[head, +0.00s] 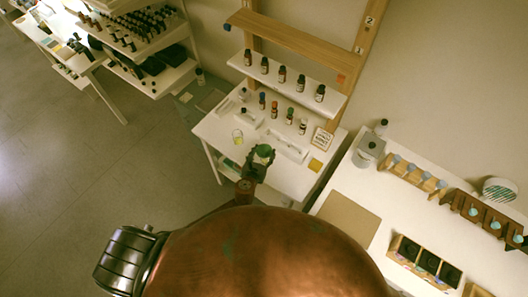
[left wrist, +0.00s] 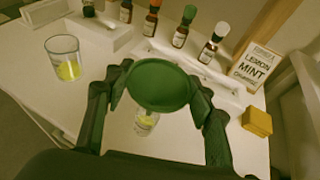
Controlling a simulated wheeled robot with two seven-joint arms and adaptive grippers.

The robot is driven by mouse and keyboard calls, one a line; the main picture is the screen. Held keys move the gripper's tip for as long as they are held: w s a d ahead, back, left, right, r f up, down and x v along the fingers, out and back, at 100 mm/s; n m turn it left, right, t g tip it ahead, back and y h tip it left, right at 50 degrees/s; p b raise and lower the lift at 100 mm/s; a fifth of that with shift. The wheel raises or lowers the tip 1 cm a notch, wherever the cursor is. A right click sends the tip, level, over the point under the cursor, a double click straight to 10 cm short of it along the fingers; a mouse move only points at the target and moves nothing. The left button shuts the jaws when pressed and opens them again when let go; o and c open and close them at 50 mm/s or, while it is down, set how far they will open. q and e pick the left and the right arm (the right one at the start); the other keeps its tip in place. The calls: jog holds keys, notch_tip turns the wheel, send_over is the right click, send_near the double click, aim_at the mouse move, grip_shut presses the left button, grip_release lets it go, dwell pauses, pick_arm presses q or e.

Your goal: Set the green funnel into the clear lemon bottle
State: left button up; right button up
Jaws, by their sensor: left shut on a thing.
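The green funnel (head: 264,150) is in my left gripper (head: 259,160) over the small white table. In the left wrist view the funnel (left wrist: 158,84) sits wide mouth up between the two dark fingers of the left gripper (left wrist: 160,92), which is shut on it. A clear bottle (left wrist: 146,124) with a yellow patch shows just below the funnel's rim. The funnel's stem is hidden, so I cannot tell whether it is inside the bottle neck or above it. My right gripper is not in view.
A glass with yellow contents (left wrist: 63,62) stands at the left. Several small brown bottles (left wrist: 181,34) stand behind. A lemon mint sign (left wrist: 256,66) and a yellow block (left wrist: 257,122) are at the right. A shelf (head: 290,82) with brown bottles overhangs the table's back.

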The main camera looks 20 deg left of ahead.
pick_arm(q)
jog(key=o, duration=1)
jog(key=shift+f, duration=0.1)
jog(key=v, duration=1.2)
jog(key=shift+f, duration=0.1)
